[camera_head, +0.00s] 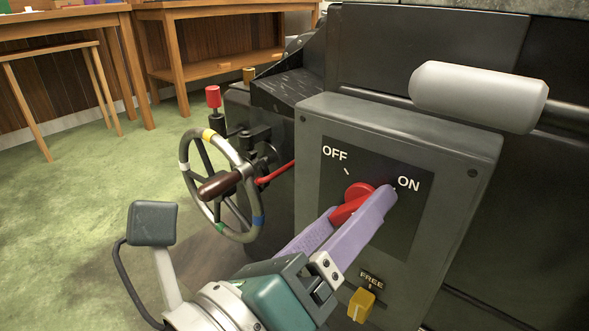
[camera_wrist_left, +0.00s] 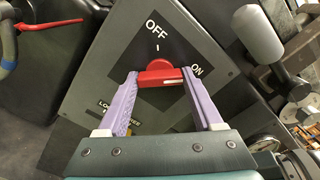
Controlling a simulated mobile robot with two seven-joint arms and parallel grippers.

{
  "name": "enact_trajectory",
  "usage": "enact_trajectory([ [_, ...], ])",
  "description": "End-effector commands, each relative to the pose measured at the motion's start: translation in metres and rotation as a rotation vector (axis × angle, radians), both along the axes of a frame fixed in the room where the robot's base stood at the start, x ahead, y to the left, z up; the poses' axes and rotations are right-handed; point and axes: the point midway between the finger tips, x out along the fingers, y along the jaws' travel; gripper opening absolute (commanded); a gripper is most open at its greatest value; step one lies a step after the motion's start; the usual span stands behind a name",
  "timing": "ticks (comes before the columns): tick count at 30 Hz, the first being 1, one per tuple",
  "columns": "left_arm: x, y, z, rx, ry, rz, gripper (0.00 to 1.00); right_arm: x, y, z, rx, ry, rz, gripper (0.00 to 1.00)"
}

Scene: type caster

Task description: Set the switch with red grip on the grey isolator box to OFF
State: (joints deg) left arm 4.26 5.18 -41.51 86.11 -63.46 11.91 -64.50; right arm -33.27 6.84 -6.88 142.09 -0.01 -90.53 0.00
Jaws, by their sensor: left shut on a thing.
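The grey isolator box (camera_head: 310,150) stands at the right of centre in the head view. Its dark plate carries the labels OFF at upper left and ON at right. The red grip (camera_head: 350,207) of the switch is on this plate, partly hidden by a purple finger. My left gripper (camera_head: 356,206) comes from below and is shut on the red grip. In the left wrist view the red grip (camera_wrist_left: 160,78) lies crosswise between both fingertips, its right end towards ON. OFF is above it, clear of the fingers. My right gripper is not in view.
A yellow knob (camera_head: 361,305) under a FREE label is low on the box. A handwheel (camera_head: 240,195) with coloured bands and a red-topped lever (camera_head: 213,97) stand left of the box. A pale grey cylinder (camera_head: 478,96) juts out above the box's right top.

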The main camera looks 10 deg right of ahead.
Motion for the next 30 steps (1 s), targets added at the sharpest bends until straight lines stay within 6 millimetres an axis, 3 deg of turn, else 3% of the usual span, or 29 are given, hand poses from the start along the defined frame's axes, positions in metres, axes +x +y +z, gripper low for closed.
enact_trajectory([
  [11, 0.0, 0.0, 0.001, -0.121, 0.156, -0.001, 0.12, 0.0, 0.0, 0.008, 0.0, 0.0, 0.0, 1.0],
  [30, 0.0, 0.0, 0.002, -0.493, 0.633, 0.0, 0.12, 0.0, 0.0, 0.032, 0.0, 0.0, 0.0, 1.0],
])
